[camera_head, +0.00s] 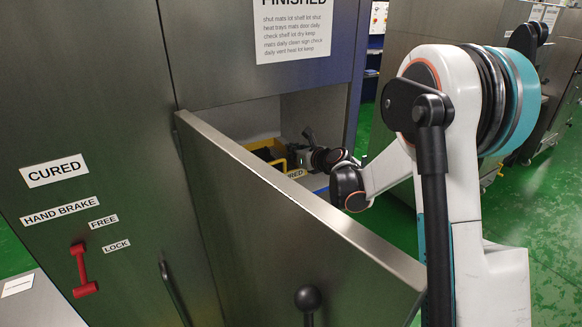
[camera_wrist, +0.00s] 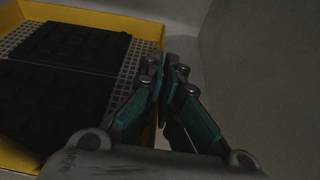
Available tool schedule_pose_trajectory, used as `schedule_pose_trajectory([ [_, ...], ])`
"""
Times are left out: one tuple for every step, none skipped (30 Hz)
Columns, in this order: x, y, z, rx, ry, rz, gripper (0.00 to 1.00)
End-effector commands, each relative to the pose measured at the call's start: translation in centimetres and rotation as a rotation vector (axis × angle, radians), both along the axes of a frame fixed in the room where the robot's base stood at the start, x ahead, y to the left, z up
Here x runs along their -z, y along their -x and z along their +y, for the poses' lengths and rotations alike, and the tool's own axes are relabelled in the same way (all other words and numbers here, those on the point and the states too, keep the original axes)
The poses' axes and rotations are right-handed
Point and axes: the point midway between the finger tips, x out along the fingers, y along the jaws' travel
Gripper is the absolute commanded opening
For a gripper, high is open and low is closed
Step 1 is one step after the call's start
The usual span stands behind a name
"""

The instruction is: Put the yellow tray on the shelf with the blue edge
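The yellow tray (camera_head: 279,161) sits inside the cabinet compartment, partly hidden behind the open door. In the wrist view the tray (camera_wrist: 95,17) fills the left side, with dark blocks (camera_wrist: 70,45) on its perforated floor. My gripper (camera_head: 309,146) is at the tray's right side in the compartment. In the wrist view my gripper's fingers (camera_wrist: 172,62) are close together at the tray's right wall, one on each side, and look shut on it. A blue strip (camera_head: 318,183) shows low in the compartment, right of the tray; whether it is a shelf edge is unclear.
The open metal door (camera_head: 290,220) stands between the camera and the compartment, with my arm reaching past its far right end. A red hand brake lever (camera_head: 82,270) is on the cabinet front at left. Green floor (camera_head: 545,220) is free at right.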

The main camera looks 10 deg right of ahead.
Motion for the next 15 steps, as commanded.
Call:
schedule_pose_trajectory([
  [0.3,0.0,0.0,0.001,-0.003,0.0,0.0],
  [0.5,0.0,0.0,0.001,-0.003,0.0,0.0],
  [0.9,0.0,0.0,0.001,-0.003,0.0,0.0],
  [1.2,0.0,0.0,0.001,-0.002,0.0,0.0],
  [1.7,0.0,0.0,0.001,-0.002,0.0,0.0],
  [2.3,0.0,0.0,0.001,-0.002,0.0,0.0],
  [2.7,0.0,0.0,0.001,-0.002,0.0,0.0],
  [3.1,0.0,0.0,0.001,-0.002,0.0,0.0],
  [3.5,0.0,0.0,0.001,-0.002,0.0,0.0],
  [3.7,0.0,0.0,0.001,-0.002,0.0,0.0],
  [3.8,0.0,0.0,0.001,-0.002,0.0,0.0],
  [3.8,0.0,0.0,0.001,-0.002,0.0,0.0],
  [3.7,0.0,0.0,0.001,-0.002,0.0,0.0],
  [3.7,0.0,0.0,0.001,-0.002,0.0,0.0],
  [3.7,0.0,0.0,0.001,-0.002,0.0,0.0],
])
